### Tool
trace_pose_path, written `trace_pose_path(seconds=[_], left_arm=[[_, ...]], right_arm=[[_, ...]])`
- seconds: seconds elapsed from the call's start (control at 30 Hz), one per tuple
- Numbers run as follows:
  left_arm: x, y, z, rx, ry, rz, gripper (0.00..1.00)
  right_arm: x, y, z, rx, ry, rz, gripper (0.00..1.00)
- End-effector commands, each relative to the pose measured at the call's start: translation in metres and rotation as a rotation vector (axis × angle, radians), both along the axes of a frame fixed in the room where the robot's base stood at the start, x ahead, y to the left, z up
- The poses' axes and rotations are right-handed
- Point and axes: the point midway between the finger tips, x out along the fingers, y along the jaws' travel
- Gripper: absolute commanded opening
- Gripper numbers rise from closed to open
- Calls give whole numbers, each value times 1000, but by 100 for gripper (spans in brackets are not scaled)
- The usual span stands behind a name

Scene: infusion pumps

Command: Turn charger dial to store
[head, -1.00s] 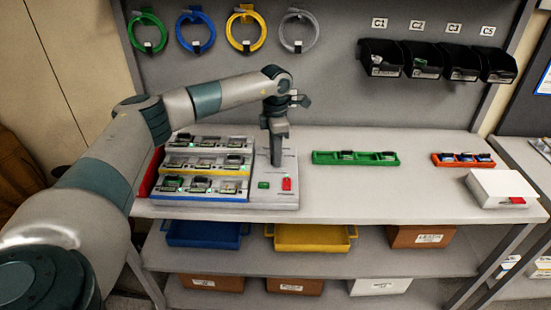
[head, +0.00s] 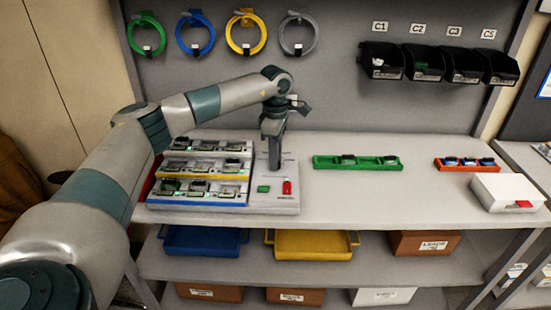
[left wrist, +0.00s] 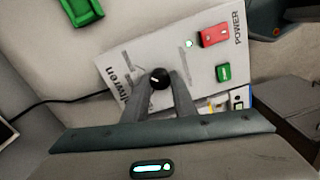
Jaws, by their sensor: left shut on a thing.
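The charger (head: 200,180) stands at the left of the worktop, with stepped rows of batteries and a white control panel (head: 286,203) on its right side. In the left wrist view the panel (left wrist: 205,72) bears a round black dial (left wrist: 159,78). My left gripper (left wrist: 161,84) points down at the panel, its two fingers closed around the dial. In the head view the left gripper (head: 274,165) hides the dial. The dial's setting cannot be read. A red power switch (left wrist: 214,36) and a green button (left wrist: 223,73) sit beside it. My right gripper is not in view.
A green tray (head: 330,163) and a red tray (head: 441,164) lie to the right on the worktop, with a white box (head: 508,192) near the right end. Black bins (head: 430,61) and coiled cables (head: 246,31) hang on the back panel. The worktop's middle front is clear.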

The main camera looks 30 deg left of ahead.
Motion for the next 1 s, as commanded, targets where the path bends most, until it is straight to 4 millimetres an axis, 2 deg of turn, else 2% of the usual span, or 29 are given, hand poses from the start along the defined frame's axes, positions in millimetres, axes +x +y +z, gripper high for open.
trace_pose_path(seconds=[0.17,0.2,0.23,0.27,0.67,0.87,1.0], left_arm=[[1,0,1,0,-3,0,2],[1,0,1,0,-3,0,34],[1,0,1,0,-3,1,41],[1,0,1,0,-3,1,43],[1,0,3,0,-2,1,43],[1,0,18,0,-3,1,43],[2,0,39,0,-6,1,43]], right_arm=[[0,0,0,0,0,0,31],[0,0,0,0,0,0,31],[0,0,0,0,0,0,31],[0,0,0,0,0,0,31],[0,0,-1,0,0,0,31],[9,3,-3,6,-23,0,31],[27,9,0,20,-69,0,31]])
